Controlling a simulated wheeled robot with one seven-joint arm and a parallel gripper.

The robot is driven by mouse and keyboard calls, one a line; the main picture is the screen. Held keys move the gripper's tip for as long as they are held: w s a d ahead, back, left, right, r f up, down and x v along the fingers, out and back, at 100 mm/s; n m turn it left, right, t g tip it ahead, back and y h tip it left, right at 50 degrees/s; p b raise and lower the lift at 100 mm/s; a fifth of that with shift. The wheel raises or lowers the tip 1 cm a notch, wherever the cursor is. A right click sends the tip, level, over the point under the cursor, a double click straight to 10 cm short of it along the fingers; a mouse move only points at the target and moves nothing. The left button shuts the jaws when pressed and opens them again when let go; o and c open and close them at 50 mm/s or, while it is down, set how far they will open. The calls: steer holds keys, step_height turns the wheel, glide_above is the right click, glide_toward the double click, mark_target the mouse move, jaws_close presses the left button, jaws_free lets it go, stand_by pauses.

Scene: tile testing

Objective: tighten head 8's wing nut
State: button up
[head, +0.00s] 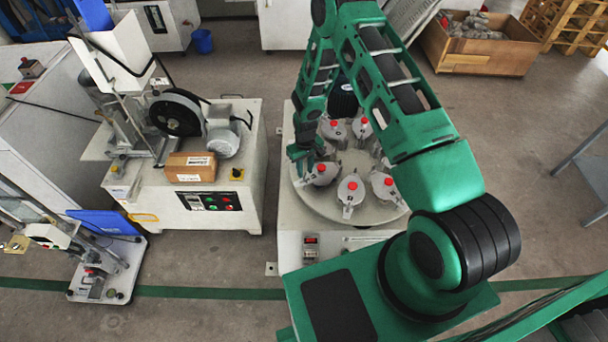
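The round turntable (325,206) of a white machine carries several grey heads with red knobs on top. I cannot read any head number, so I cannot tell which is head 8. My gripper (303,166) is at the left side of the turntable, close beside the left front head (322,174). A front head (350,190) and a right front head (382,186) stand clear of the gripper. The wing nuts are too small to make out clearly. My green arm hides part of the turntable's back and right side. The gripper's fingers are too small to tell if they are open.
A white machine with a black wheel (176,112) and a brown box (196,167) stands to the left. A control panel (311,240) is on the turntable machine's front. A wooden crate (475,48) stands at the back right. Bare floor (235,65) lies behind the machines.

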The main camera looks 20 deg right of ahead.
step_height(320, 180, up, 7)
stand_by(0.3)
steer(key=shift+w, duration=0.1)
stand_by(0.4)
